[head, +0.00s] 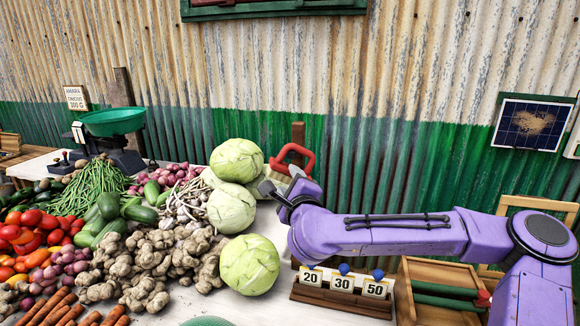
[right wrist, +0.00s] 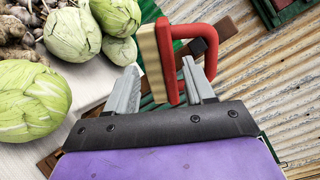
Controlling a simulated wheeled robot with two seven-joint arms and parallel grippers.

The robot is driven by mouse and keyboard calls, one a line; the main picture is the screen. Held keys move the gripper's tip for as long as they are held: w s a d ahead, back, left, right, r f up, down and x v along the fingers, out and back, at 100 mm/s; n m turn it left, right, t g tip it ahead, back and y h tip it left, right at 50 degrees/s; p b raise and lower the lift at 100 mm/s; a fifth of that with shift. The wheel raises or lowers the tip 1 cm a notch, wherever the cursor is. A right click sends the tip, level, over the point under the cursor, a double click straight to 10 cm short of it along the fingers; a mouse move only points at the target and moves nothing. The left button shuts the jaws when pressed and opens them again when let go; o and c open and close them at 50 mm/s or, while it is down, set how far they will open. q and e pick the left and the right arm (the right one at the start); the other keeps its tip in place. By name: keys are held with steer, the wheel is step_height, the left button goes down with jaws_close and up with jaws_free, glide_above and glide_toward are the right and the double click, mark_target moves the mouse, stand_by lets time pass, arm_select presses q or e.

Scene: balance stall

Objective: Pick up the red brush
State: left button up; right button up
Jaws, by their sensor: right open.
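My left gripper is not in view.
Cabbages (head: 250,265) lie left of my right arm, with ginger, peppers and other vegetables farther left. A green-pan scale (head: 112,122) stands at the back left. Price tags 20, 30, 50 on a wooden holder (head: 340,300) and a wooden crate (head: 410,272) are below the arm.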

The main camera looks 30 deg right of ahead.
steer(key=x, duration=0.3)
steer(key=shift+w+d+p, duration=0.1)
steer(key=shift+w+p, duration=0.2)
steer(key=shift+p, duration=0.1)
steer(key=c, duration=0.9)
steer(key=shift+s+r+b, duration=0.2)
steer(key=shift+b, duration=0.3)
steer(key=b, duration=1)
glide_toward(287, 176)
steer(key=v, duration=0.4)
steer(key=shift+b+v, duration=1.15)
steer(key=shift+v, duration=0.75)
